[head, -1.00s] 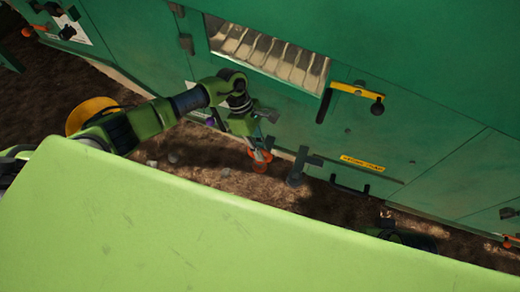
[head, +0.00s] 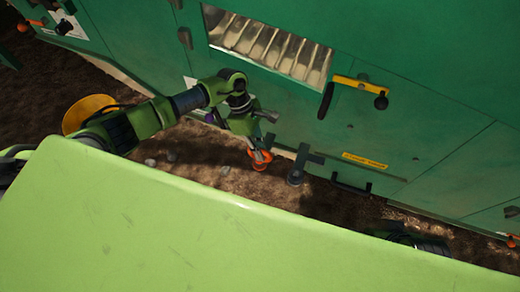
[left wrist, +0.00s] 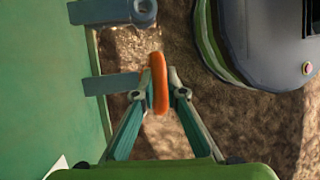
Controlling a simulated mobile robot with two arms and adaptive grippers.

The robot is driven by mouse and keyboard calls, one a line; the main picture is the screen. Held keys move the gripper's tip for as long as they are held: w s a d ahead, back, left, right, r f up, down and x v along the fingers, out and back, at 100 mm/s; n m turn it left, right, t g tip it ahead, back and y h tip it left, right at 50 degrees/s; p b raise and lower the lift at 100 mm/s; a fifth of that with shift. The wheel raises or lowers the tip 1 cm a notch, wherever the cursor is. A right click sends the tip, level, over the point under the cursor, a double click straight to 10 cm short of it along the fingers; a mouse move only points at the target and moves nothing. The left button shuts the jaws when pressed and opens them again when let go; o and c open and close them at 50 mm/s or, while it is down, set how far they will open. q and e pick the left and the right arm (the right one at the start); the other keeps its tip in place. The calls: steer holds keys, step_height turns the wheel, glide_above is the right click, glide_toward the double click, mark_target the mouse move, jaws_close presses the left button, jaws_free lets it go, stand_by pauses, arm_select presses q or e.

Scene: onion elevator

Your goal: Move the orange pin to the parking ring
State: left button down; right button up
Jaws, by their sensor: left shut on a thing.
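The orange pin (head: 261,160) shows as an orange ring-shaped handle low in front of the green machine. My left gripper (head: 256,154) is shut on it. In the left wrist view the handle (left wrist: 159,84) stands edge-on between the fingertips of my left gripper (left wrist: 160,94). The pin's shaft is hidden. A grey bracket with a round end (head: 295,179) stands out from the machine just right of the pin. In the left wrist view a bracket with a round end (left wrist: 112,10) lies beyond the pin, and another bar (left wrist: 112,83) runs behind the handle. My right gripper is not visible.
The green machine wall (head: 440,120) rises close behind the gripper. It carries a yellow lever with a black knob (head: 358,88), a yellow label (head: 365,161) and a dark handle (head: 351,187). Brown soil with small stones (head: 200,170) lies below.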

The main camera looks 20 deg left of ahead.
arm_select(q)
steer(key=c, duration=2)
jaws_free()
steer(key=v, duration=1.2)
steer(key=shift+w, duration=0.1)
